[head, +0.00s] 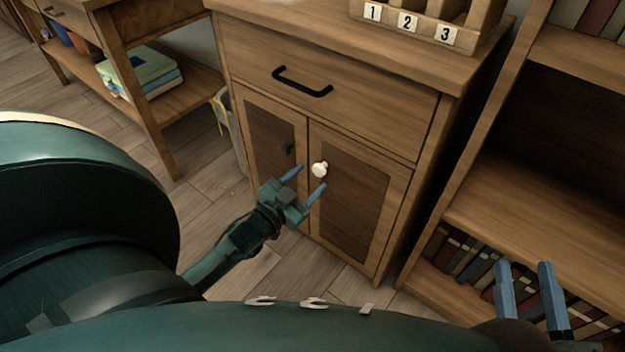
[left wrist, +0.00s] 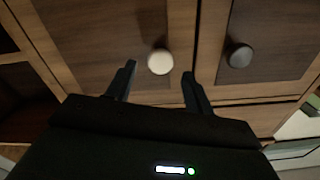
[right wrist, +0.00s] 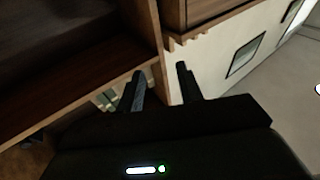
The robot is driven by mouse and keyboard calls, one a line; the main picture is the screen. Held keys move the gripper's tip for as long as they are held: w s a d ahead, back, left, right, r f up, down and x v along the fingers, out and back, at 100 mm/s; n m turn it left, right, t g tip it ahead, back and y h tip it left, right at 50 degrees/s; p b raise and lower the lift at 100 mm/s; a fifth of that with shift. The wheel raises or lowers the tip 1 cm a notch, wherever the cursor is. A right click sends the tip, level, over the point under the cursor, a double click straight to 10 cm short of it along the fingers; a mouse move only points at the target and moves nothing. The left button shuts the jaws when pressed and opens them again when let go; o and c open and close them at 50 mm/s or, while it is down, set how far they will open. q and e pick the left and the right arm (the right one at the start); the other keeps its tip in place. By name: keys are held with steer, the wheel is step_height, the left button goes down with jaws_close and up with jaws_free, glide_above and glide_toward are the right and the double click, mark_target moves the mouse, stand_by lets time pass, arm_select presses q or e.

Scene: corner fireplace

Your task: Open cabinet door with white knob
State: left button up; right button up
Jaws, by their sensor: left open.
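The wooden cabinet has two lower doors, both shut. The right door (head: 352,205) carries the white knob (head: 320,169), and the left door (head: 270,140) carries a dark knob (head: 286,149). My left gripper (head: 308,181) is open just in front of the white knob. In the left wrist view the white knob (left wrist: 160,62) appears between and slightly beyond the fingertips of my left gripper (left wrist: 159,75); I see no contact. My right gripper (head: 525,266) has its fingers apart and empty, in front of the bookshelf; it also shows in the right wrist view (right wrist: 161,70).
A drawer with a black handle (head: 302,82) is above the doors. A numbered wooden holder (head: 425,25) stands on top. A bookshelf (head: 540,195) with several books is close on the right.

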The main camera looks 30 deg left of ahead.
arm_select(q)
steer(key=shift+w+d, duration=0.1)
steer(key=shift+w, duration=1.2)
steer(key=shift+c, duration=0.4)
jaws_close()
